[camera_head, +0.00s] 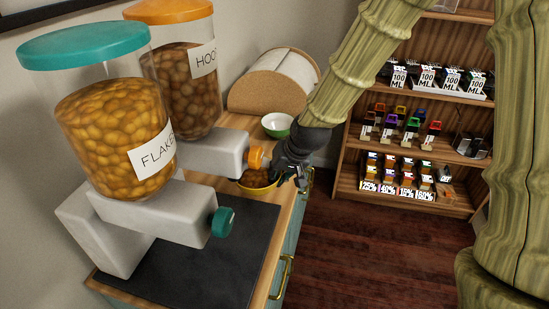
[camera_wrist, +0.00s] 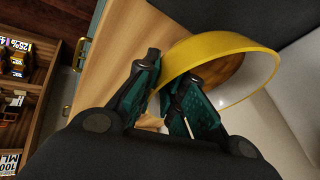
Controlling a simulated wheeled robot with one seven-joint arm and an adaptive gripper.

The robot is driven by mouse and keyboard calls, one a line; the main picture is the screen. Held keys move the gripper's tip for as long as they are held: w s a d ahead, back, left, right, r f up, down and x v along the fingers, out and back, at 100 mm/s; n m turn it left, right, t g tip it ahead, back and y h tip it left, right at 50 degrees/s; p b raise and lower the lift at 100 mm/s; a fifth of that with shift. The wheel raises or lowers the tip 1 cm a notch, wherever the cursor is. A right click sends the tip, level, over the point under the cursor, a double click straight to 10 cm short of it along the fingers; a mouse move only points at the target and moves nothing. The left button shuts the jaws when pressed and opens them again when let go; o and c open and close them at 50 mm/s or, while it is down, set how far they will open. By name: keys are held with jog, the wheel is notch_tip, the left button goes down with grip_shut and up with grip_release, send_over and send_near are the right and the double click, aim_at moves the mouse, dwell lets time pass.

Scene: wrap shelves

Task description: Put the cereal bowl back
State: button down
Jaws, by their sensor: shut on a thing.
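The yellow cereal bowl (camera_head: 258,184) is just below the orange-knobbed dispenser's spout, with brown cereal in it. In the wrist view the bowl (camera_wrist: 214,45) fills the upper right, its yellow rim tilted in the picture and its inside white. My gripper (camera_head: 284,175) is at the bowl's right side. In the wrist view my gripper's (camera_wrist: 172,80) dark green fingers are shut on the bowl's near edge. I cannot tell whether the bowl touches the counter.
A green-and-white bowl (camera_head: 276,126) stands farther back, before a rounded wooden box (camera_head: 275,82). The orange-lidded dispenser (camera_head: 190,85) and the teal-lidded dispenser (camera_head: 115,135) crowd the counter's left. A dark mat (camera_head: 215,262) lies in front. Stocked shelves (camera_head: 400,205) stand across the floor.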

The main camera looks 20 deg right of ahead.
jog(key=w+d, duration=0.2)
jog(key=w, duration=0.2)
jog(key=w+d+f+p, duration=0.1)
jog(key=w+d, duration=0.1)
jog(key=w, duration=0.1)
jog(key=w+d+p, duration=0.1)
jog(key=w+d, duration=0.1)
jog(key=w, duration=0.2)
jog(key=shift+w+d+f, duration=0.15)
jog(key=shift+w+d, duration=0.05)
jog(key=shift+w, duration=0.15)
jog(key=shift+f+p, duration=0.75)
jog(key=shift+f, duration=1.05)
jog(key=c, duration=1.5)
grip_release()
jog(key=shift+f, duration=0.1)
jog(key=shift+r, duration=0.25)
jog(key=shift+s+d+r, duration=0.1)
jog(key=shift+r, duration=0.2)
jog(key=shift+b+v, duration=0.8)
jog(key=shift+v, duration=4.75)
